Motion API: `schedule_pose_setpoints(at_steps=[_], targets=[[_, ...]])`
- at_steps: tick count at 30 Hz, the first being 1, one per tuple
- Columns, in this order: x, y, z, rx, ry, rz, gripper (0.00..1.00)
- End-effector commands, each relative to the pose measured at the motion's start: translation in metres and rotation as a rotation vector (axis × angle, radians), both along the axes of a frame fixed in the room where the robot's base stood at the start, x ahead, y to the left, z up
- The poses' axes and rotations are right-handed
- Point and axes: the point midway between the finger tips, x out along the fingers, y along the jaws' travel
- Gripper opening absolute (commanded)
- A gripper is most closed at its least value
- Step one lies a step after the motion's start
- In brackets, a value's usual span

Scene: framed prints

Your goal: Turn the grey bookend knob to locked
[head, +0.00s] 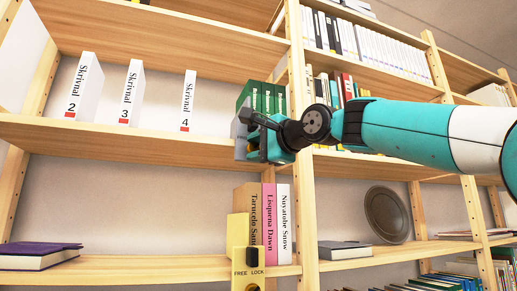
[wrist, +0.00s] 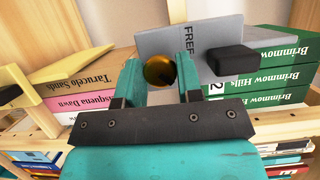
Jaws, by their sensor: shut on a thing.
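The grey bookend (wrist: 205,45) stands beside the green books in the wrist view, its plate marked FREE. In the head view the grey bookend (head: 240,131) shows as a strip left of my gripper (head: 262,136), which hides most of its face. A round brass knob (wrist: 159,71) sits between the fingertips of my gripper (wrist: 157,68) in the wrist view, and the fingers are shut on it. A dark block (wrist: 232,59) sits on the bookend right of the knob. The LOCK mark on this bookend is hidden.
Green books (head: 266,97) stand against the bookend. White volumes (head: 132,95) stand to the left. A wooden upright (head: 303,190) is close to my gripper.

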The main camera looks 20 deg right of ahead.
Motion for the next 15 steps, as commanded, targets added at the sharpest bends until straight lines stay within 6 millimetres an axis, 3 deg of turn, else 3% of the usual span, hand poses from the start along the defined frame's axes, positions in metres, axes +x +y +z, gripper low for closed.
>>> schedule_pose_setpoints(at_steps=[7, 8, 10, 11, 15], targets=[[-0.0001, -0.0004, 0.0007, 0.002, -0.001, -0.001, 0.10], [-0.0001, -0.0004, 0.0007, 0.002, -0.001, -0.001, 0.36], [0.0000, -0.0003, 0.0006, 0.000, -0.001, -0.001, 0.52], [0.0000, -0.0002, 0.0005, 0.000, -0.001, -0.001, 0.57], [0.0000, -0.0001, 0.0003, 0.000, -0.001, -0.001, 0.57]])
